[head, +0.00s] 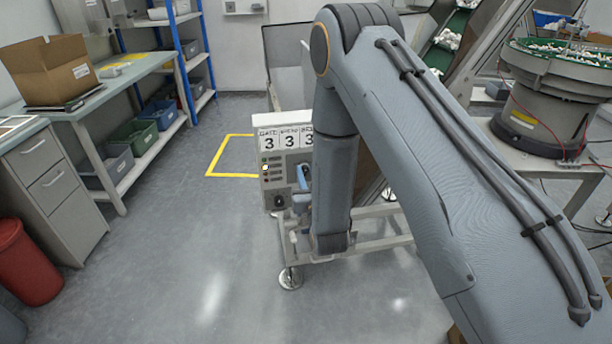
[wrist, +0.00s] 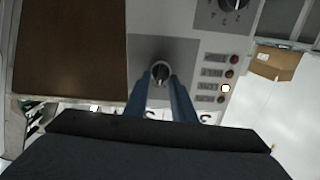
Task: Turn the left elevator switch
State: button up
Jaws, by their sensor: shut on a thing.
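The grey control panel (head: 272,187) stands in the middle of the head view, partly hidden by my arm. My gripper (head: 303,180) is at its front face. In the wrist view, my gripper (wrist: 160,82) has both blue fingers closed around a small dark switch knob (wrist: 160,71) on a darker grey plate. The knob's label cannot be read. A second, black rotary knob (wrist: 238,6) is at the top edge of the wrist view; a black knob (head: 279,198) also shows low on the panel in the head view.
Number cards reading 3 (head: 268,141) top the panel. A workbench (head: 130,75) with a cardboard box (head: 50,72) is at left, a bowl feeder (head: 545,105) at right.

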jog(key=m+b, duration=0.1)
jog(key=m, duration=0.3)
jog(key=shift+d+f+m, duration=0.1)
jog(key=shift+d+m, duration=0.05)
jog(key=shift+m, duration=0.15)
jog(key=shift+d+m+b, duration=0.1)
jog(key=shift+m+b, duration=0.2)
jog(key=shift+m, duration=1.5)
jog(key=o, duration=1.1)
jog(key=shift+c, duration=0.2)
jog(key=b+v, duration=0.1)
jog(key=v, duration=0.6)
jog(key=shift+s, duration=0.4)
